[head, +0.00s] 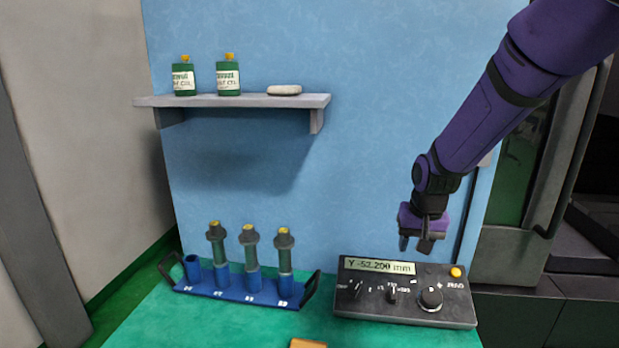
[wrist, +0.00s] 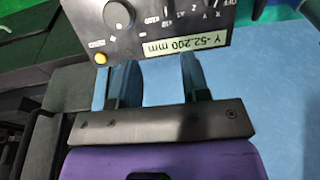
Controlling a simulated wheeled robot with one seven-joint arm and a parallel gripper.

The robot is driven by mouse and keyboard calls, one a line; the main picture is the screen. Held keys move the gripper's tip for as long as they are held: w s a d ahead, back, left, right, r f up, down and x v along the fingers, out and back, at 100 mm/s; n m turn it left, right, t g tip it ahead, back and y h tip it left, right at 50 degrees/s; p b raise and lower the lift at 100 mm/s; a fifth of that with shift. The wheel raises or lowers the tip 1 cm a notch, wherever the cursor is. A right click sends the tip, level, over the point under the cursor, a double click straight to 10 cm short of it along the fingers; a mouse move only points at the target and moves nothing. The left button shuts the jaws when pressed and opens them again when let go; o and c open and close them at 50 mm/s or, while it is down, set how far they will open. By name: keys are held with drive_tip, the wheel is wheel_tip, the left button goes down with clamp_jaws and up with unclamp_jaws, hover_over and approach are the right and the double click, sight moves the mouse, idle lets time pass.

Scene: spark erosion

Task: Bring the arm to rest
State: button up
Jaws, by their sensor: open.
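My purple arm reaches down from the upper right in the head view. My gripper (head: 416,245) hangs above the back right part of a dark control box. In the wrist view my gripper (wrist: 152,80) shows two blue-grey fingers set apart, with nothing between them but the blue wall. The control box (head: 403,292) has a display reading "Y -52.200 mm", several knobs and a yellow button. It also shows upside down in the wrist view (wrist: 165,25), beyond the fingertips. I cannot tell whether the fingers touch it.
A blue rack (head: 236,287) with dark handles holds three upright grey tool holders; its leftmost socket is empty. A grey shelf (head: 240,100) carries two green bottles and a pale flat object (head: 284,90). Dark machinery (head: 545,260) stands at the right. The green bench (head: 170,320) is otherwise mostly clear.

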drive_tip(key=s+d+r+n+t, duration=0.15)
drive_tip(key=s+d+r, duration=0.25)
drive_tip(key=s+r, duration=0.95)
drive_tip(key=s+d+r+t, duration=0.1)
drive_tip(key=s+r, duration=0.1)
drive_tip(key=s, duration=0.5)
drive_tip(key=s+r, duration=0.3)
drive_tip(key=s, duration=0.4)
drive_tip(key=shift+d+t, duration=0.35)
drive_tip(key=shift+r+n, duration=0.1)
drive_tip(key=shift+n, duration=0.15)
